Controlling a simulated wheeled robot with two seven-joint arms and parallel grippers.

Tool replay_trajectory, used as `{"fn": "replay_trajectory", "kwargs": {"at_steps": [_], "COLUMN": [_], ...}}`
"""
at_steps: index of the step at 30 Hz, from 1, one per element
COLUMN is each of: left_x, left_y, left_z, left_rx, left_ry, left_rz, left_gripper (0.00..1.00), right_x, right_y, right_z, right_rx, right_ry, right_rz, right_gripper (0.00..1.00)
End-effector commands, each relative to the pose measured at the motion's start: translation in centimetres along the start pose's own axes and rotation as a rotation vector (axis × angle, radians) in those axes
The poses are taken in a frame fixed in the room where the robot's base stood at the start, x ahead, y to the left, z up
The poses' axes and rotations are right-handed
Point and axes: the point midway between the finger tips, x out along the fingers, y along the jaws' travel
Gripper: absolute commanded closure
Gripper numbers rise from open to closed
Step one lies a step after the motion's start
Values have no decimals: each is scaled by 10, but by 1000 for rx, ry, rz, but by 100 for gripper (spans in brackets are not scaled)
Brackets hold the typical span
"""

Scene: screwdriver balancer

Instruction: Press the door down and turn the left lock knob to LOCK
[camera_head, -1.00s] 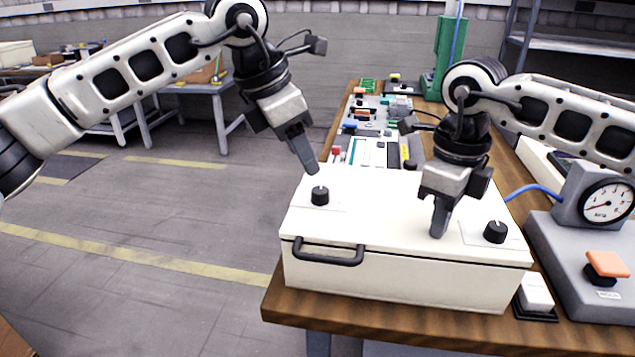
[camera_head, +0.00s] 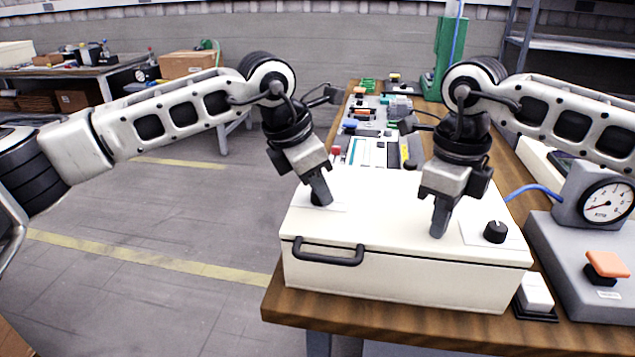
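The white box's door (camera_head: 390,222) is its top lid, and it looks closed and flat. The left lock knob, black, is almost wholly hidden behind my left gripper (camera_head: 321,200), whose fingertips are down at the knob's place. I cannot tell whether the fingers grip it. The right lock knob (camera_head: 495,232) is black and stands free on a white plate, with a small white mark on top. My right gripper (camera_head: 438,232) points down with its fingertips at the lid between the knobs; its fingers look together, with nothing seen between them.
A black handle (camera_head: 328,254) is on the box's front. The box stands on a wooden bench (camera_head: 385,322). To the right are a white switch (camera_head: 536,293), a gauge (camera_head: 606,202) and an orange button (camera_head: 606,264). Several parts lie behind the box.

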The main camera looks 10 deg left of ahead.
Motion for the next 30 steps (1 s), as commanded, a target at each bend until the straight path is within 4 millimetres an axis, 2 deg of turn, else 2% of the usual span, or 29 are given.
{"fn": "replay_trajectory", "kwargs": {"at_steps": [14, 30], "left_x": [0, 0], "left_y": [0, 2], "left_z": [0, 1], "left_rx": [86, 519], "left_ry": [-5, -30], "left_rz": [-38, -221], "left_gripper": [95, 95], "right_x": [3, 3], "right_y": [0, 0], "right_z": [0, 0], "right_rx": [-1, 0], "right_ry": [3, 3], "right_rz": [3, 2], "right_gripper": [100, 100]}}
